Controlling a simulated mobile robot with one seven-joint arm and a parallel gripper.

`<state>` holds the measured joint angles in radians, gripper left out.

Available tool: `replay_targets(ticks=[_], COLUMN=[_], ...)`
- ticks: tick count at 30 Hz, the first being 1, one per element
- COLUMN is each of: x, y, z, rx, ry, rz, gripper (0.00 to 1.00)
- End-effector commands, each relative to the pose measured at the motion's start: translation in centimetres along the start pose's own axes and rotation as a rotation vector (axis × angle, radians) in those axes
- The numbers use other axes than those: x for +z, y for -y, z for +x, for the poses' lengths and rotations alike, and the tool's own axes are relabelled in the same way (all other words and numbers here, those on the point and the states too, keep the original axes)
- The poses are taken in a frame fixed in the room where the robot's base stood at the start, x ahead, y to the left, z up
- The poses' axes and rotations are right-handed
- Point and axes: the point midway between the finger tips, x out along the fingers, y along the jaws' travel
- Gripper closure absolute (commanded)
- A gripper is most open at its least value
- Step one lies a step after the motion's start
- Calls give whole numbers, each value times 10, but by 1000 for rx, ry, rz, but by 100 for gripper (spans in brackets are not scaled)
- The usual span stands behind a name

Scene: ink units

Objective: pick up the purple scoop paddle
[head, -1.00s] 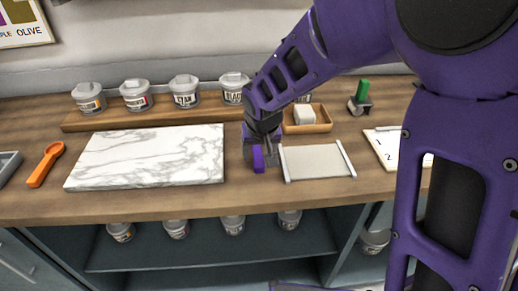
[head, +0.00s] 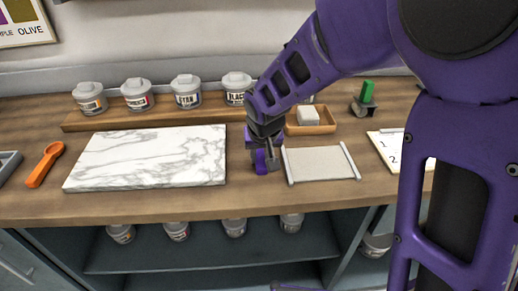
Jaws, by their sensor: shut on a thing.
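The purple scoop paddle (head: 261,162) shows as a small purple piece between the marble slab and the pale panel. The rest of it is hidden by my gripper. My gripper (head: 264,158) is shut on the purple scoop paddle, low over the wooden counter. I cannot tell whether the paddle still touches the counter.
The marble slab (head: 150,157) lies close on the left, and the pale panel with rails (head: 319,163) close on the right. Several jars (head: 187,92) stand on a wooden riser behind. A wooden tray (head: 322,128) with a white block, a green-handled roller (head: 365,98) and an orange scoop (head: 44,165) lie around.

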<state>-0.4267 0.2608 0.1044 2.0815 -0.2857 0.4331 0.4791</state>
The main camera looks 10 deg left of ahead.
Motion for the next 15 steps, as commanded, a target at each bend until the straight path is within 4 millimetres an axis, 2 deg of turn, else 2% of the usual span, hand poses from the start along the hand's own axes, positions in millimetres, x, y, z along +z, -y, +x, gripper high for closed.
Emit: replay_targets(ticks=[5, 8, 15], x=[-1, -5, -23], y=[0, 0, 0], z=[-2, -10, -54], rx=[0, 0, 0], ry=[-1, -2, -4], rz=[0, 0, 2], gripper=[100, 100, 100])
